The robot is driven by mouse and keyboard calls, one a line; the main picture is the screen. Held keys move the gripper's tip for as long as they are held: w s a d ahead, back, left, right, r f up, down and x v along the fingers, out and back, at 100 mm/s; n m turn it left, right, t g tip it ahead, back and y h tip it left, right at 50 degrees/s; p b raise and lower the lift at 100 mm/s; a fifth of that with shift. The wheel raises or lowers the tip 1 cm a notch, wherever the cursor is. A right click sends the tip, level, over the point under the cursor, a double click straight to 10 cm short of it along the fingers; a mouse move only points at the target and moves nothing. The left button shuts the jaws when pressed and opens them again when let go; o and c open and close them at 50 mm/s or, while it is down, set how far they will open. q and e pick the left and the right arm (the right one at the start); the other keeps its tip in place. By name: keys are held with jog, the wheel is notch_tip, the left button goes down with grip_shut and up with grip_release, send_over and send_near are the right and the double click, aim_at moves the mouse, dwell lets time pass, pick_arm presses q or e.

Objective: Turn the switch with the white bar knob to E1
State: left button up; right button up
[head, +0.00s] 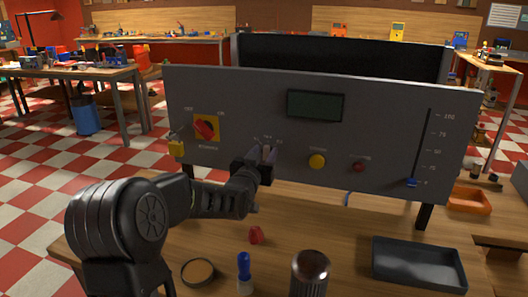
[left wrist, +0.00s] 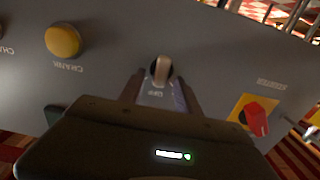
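The switch with the white bar knob (left wrist: 160,69) is on the grey panel (head: 400,130), just ahead of my left gripper. In the left wrist view its pale bar stands nearly upright in the upside-down picture, in line with the OFF label. My left gripper (head: 266,152) is at the panel with its fingers apart. In the left wrist view the fingers (left wrist: 160,88) stand one on each side of the knob, with no clear contact. In the head view the gripper mostly hides the knob, and small labels show above it. My right gripper is not in view.
The panel also has a red knob on a yellow plate (head: 206,128), a yellow button (head: 317,161), a red button (head: 358,167), a display (head: 315,105) and a slider with a blue handle (head: 412,182). A dark tray (head: 418,252) and small items lie on the bench in front.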

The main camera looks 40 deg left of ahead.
pick_arm(q)
jog(key=shift+c, duration=0.2)
grip_shut()
dwell(0.5)
